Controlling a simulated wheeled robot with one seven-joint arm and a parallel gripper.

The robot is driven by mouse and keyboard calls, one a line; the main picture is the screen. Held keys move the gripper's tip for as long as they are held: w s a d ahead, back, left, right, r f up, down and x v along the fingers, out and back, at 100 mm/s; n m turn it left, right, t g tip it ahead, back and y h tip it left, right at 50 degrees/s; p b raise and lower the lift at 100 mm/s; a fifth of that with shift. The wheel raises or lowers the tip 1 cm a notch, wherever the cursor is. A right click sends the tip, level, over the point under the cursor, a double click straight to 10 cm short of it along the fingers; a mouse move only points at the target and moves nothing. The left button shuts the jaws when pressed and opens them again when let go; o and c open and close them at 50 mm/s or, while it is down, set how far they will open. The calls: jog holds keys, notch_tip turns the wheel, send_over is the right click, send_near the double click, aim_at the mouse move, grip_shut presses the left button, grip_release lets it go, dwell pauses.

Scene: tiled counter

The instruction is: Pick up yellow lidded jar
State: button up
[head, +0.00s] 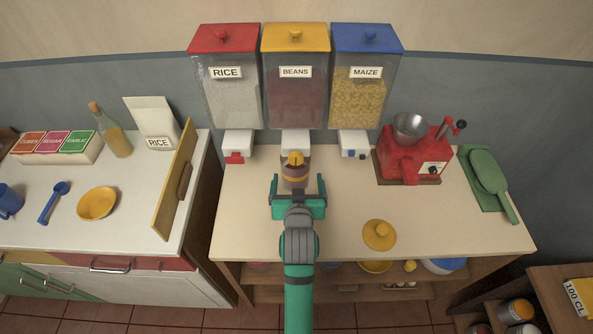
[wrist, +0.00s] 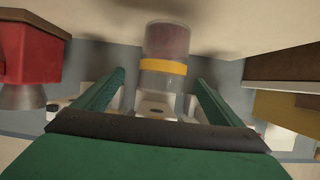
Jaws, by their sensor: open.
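The yellow lidded jar (head: 294,171) stands upright on the pale counter below the beans dispenser. Its body looks brownish and its top is yellow. In the wrist view, which looks upside down, the jar (wrist: 166,40) shows a dull reddish body and a yellow band. My gripper (head: 298,184) is open and empty, with one finger toward each side of the jar. In the wrist view the fingers of my gripper (wrist: 159,78) spread wide and the jar appears between and beyond their tips. I cannot tell whether the tips overlap the jar in depth.
The beans dispenser (head: 295,100) hangs just behind the jar, between rice (head: 227,100) and maize (head: 361,100) dispensers. A red grinder (head: 412,155) and a green scoop (head: 490,182) stand to the right. A loose yellow lid (head: 379,236) lies front right. Counter left of my gripper is clear.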

send_over(296, 167)
jog(key=s, duration=0.4)
jog(key=shift+s+f, duration=0.2)
jog(key=shift+f, duration=1.65)
jog(key=shift+s+a, duration=0.1)
jog(key=c, duration=1.3)
jog(key=shift+r, duration=0.2)
jog(key=c, duration=0.5)
